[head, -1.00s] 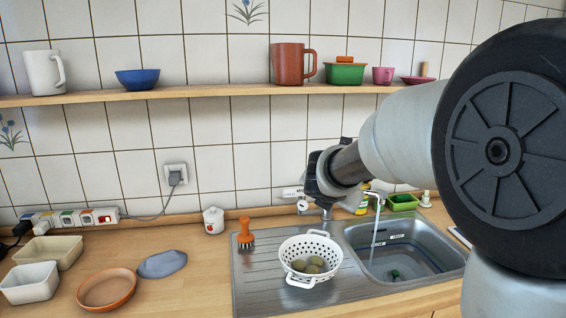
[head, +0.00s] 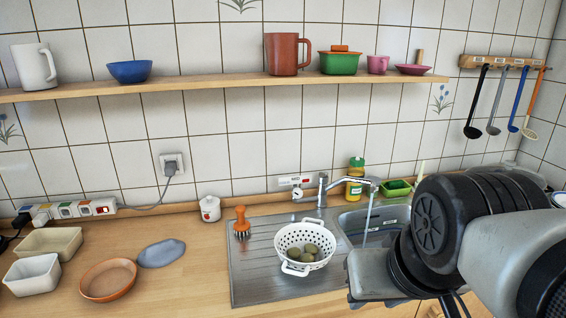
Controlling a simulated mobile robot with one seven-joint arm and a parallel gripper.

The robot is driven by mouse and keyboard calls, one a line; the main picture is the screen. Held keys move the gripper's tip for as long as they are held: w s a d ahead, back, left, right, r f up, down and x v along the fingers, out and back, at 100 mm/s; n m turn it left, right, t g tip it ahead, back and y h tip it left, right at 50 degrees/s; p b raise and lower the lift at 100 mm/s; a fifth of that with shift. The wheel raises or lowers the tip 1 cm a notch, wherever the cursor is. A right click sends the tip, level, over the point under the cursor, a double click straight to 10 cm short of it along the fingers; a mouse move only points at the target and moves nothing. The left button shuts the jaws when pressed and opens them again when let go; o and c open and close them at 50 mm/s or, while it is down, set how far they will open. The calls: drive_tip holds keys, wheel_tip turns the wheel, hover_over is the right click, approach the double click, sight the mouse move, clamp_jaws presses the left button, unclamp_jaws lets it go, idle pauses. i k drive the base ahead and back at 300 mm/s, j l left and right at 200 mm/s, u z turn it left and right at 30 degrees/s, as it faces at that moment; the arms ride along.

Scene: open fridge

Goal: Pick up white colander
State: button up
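The white colander (head: 296,264) stands upright on the metal drainboard, left of the sink basin. It has round holes in its wall and a handle on its near side and its far side. Several greenish-brown round items (head: 310,249) lie inside it. My arm reaches in from the lower right, in front of part of the sink. A blocky grey part near its end shows just right of the colander and apart from it in the picture. The fingertips of my gripper cannot be made out.
An orange brush (head: 241,222) stands left of the colander. An orange dish (head: 108,280), a grey-blue dish (head: 162,254) and two bins are on the counter. A shelf (head: 215,86) runs above; ladles hang at right.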

sight(298, 235)
drive_tip(key=i+l+u, duration=0.25)
drive_tip(key=u, duration=0.15)
drive_tip(key=i+l+u, duration=0.2)
drive_tip(key=l+u, duration=0.15)
